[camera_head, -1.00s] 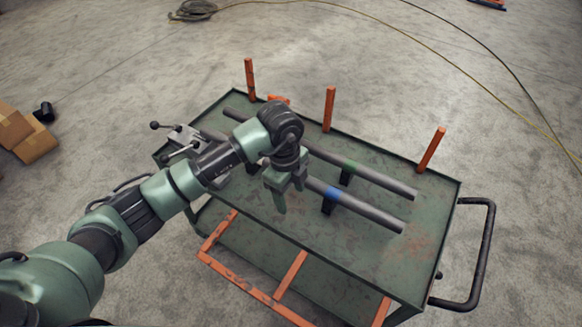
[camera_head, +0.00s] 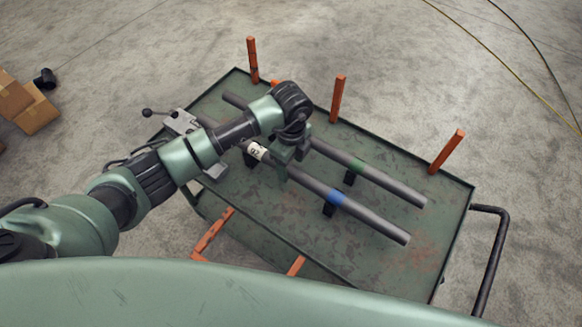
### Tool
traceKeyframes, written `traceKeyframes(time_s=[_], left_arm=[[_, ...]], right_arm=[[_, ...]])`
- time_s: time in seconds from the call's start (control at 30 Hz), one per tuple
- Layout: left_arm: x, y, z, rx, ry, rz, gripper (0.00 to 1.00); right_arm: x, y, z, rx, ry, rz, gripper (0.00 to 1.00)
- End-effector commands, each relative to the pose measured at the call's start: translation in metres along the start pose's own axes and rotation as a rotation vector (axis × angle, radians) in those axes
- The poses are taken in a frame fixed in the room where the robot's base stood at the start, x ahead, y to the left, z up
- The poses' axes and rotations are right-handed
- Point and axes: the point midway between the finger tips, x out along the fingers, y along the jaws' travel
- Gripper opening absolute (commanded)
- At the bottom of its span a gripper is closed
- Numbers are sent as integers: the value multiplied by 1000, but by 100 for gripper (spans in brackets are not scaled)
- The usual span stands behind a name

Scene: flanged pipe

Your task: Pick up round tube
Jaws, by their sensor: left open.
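Two grey round tubes lie side by side on a green cart. The nearer tube (camera_head: 375,224) has a blue band and a white label; the farther tube (camera_head: 395,188) has a green band. Both rest on small black supports. My left gripper (camera_head: 283,171) is at the nearer tube, between its label and its blue band, fingers pointing down. It is open; whether it touches the tube I cannot tell. My left arm hides part of the farther tube. My right gripper is out of view.
The cart top (camera_head: 300,215) has a low rim and orange posts (camera_head: 337,100) along its far side. A clamp-like metal device (camera_head: 180,122) sits at its left end. A black handle (camera_head: 490,250) sticks out at right. Cardboard boxes (camera_head: 28,108) stand on the floor at left.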

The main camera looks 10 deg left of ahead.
Motion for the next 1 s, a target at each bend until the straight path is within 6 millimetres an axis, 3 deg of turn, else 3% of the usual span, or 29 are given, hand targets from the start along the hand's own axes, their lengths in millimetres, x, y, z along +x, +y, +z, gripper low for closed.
traceKeyframes(time_s=[0.2, 0.43, 0.67, 1.0], left_arm=[[23, 0, 0, 0, 0, 1, 59], [25, 0, 0, 0, 0, 0, 59], [25, 0, 1, 0, 0, 0, 0], [25, 0, 1, 0, 0, -1, 0]], right_arm=[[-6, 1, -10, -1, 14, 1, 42], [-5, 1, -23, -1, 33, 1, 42], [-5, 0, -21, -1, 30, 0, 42], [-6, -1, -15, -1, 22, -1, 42]])
